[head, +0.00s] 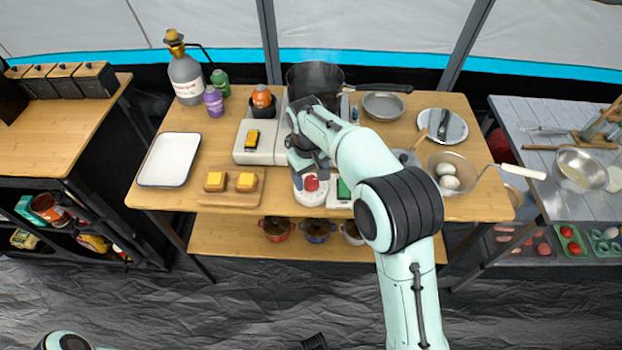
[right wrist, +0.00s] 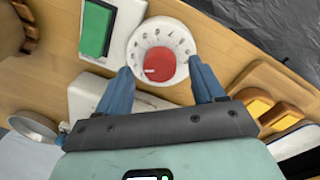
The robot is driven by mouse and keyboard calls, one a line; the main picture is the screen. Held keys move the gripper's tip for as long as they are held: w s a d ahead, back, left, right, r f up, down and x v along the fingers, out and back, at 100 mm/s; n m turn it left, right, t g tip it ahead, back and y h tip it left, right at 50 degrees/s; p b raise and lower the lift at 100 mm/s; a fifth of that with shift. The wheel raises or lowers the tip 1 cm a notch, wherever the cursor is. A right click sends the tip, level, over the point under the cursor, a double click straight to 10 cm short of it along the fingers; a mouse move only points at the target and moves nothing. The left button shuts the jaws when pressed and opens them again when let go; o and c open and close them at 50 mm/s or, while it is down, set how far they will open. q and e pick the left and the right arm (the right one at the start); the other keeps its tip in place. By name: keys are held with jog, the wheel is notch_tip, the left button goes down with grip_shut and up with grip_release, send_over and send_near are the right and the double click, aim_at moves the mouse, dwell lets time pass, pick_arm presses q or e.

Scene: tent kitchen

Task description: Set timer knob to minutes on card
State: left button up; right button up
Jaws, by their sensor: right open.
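The timer is a round white dial with a red knob, seen in the head view (head: 311,183) on the table's front middle and in the right wrist view (right wrist: 159,64). Numbers ring the red knob, with a small pale mark near its lower left edge; I cannot read the setting surely. My right gripper (right wrist: 162,88) is open, its two blue fingers apart on either side of the dial's near part, with nothing between them gripped. In the head view it hangs over the timer (head: 308,168). A green panel on a white base (right wrist: 97,30) stands beside the timer; no number is legible on it.
A white appliance (head: 262,155) stands behind the timer. A wooden board (head: 228,199) with yellow-topped blocks lies to its left. A white tray (head: 168,160) lies at left.

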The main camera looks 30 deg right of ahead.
jog(key=shift+d+f, duration=0.1)
jog(key=shift+f, duration=0.55)
pick_arm(q)
jog(key=shift+f, duration=0.1)
pick_arm(e)
jog(key=c, duration=1)
jog(key=shift+c, duration=0.2)
pick_arm(q)
jog(key=shift+r, duration=0.25)
pick_arm(e)
jog(key=shift+r+m+p, duration=0.2)
jog(key=shift+m+p, duration=0.95)
jog(key=shift+m, duration=0.05)
pick_arm(q)
jog(key=shift+w+r+p, duration=0.3)
jog(key=shift+r+p, duration=0.15)
jog(key=shift+r, duration=0.35)
jog(key=shift+w+r+p, duration=0.25)
jog(key=shift+r+p, duration=0.2)
jog(key=shift+r, duration=0.35)
jog(key=shift+w+r+p, duration=0.3)
jog(key=shift+r+p, duration=0.15)
jog(key=shift+r, duration=0.35)
pick_arm(e)
jog(key=shift+w+f+m, duration=0.1)
jog(key=shift+m, duration=2.1)
